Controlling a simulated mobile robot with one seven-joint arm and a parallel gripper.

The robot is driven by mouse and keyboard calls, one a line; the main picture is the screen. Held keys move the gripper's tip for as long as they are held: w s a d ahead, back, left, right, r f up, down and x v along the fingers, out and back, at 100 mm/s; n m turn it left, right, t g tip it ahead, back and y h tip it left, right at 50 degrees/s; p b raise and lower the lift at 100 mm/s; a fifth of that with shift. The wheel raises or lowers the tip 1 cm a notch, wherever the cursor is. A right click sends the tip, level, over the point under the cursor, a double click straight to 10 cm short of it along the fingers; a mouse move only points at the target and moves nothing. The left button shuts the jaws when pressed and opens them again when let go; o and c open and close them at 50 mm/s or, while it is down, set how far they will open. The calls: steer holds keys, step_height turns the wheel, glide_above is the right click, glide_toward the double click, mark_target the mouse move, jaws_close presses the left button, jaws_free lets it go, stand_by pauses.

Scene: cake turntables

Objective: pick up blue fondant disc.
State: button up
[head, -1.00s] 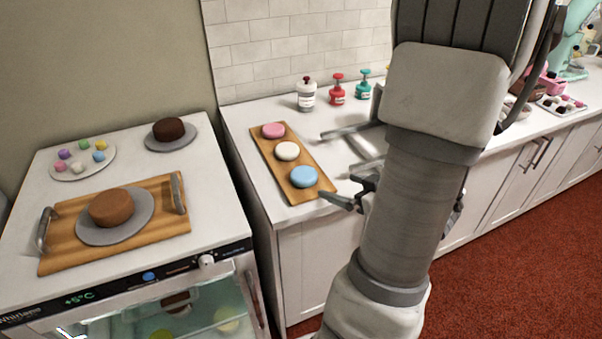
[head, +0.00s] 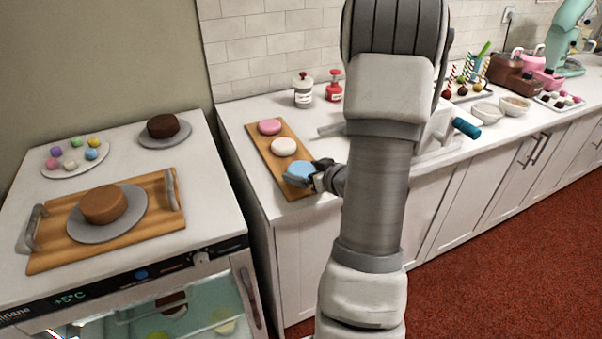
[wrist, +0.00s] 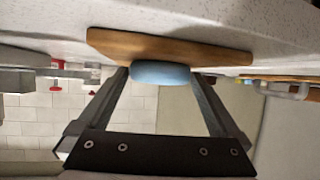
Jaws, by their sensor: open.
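The blue fondant disc (head: 300,170) lies at the near end of a wooden board, in front of a white disc (head: 284,146) and a pink disc (head: 269,127). My gripper (head: 312,174) is at the blue disc, coming from the right, and partly covers it in the head view. In the wrist view the blue disc (wrist: 160,73) sits between the tips of my open gripper (wrist: 162,80), one finger on each side. The disc still rests on the board (wrist: 215,53). I cannot tell whether a finger touches it.
The wooden board (head: 262,151) lies on a white counter, near its left end. A white bottle (head: 303,92) and a red bottle (head: 334,88) stand behind. To the left, a separate unit bears a tray (head: 60,245) with a brown cake (head: 102,204).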

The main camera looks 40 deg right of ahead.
steer(key=shift+w, duration=0.1)
steer(key=shift+c, duration=0.2)
steer(key=c, duration=1.1)
